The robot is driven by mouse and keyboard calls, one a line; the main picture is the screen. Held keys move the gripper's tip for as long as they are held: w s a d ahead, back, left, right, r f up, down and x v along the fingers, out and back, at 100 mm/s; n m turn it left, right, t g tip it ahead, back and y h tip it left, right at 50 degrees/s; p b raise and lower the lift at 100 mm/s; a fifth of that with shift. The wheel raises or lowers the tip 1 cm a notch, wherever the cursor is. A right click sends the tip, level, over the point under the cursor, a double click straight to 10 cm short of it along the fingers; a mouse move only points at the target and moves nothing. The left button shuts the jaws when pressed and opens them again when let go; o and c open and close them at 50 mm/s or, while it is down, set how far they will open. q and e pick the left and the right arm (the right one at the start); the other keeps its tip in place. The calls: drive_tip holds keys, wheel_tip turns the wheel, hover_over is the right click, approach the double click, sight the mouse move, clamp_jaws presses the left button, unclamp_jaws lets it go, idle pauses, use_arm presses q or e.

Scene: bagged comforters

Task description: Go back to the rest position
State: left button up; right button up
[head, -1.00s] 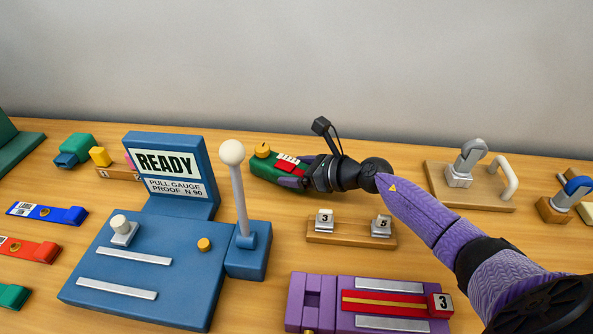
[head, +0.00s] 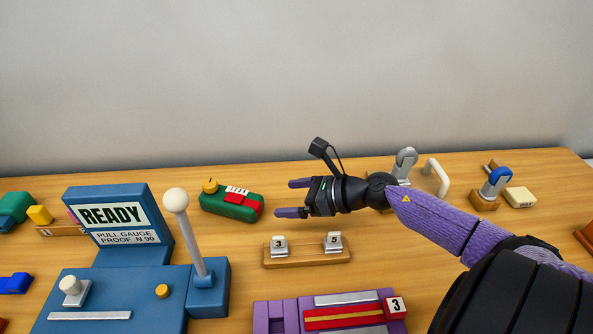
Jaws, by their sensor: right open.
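My right gripper (head: 292,199) is open and empty in the head view, its two purple-tipped fingers pointing left. It is above the table, to the right of a green block (head: 222,206) with a red part and a yellow knob, and apart from it. My right arm (head: 440,220) comes in from the lower right. My left gripper is not in view.
A blue gauge stand (head: 115,255) with a READY sign and a white-knobbed lever (head: 176,203) stands at left. A wooden holder (head: 305,257) and a purple fixture (head: 275,315) lie in front. A silver clamp (head: 405,162) is behind my arm. The wall is behind.

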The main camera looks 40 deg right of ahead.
drive_tip(key=shift+s+d+r, duration=0.15)
drive_tip(key=shift+s+d, duration=0.1)
drive_tip(key=shift+s, duration=0.05)
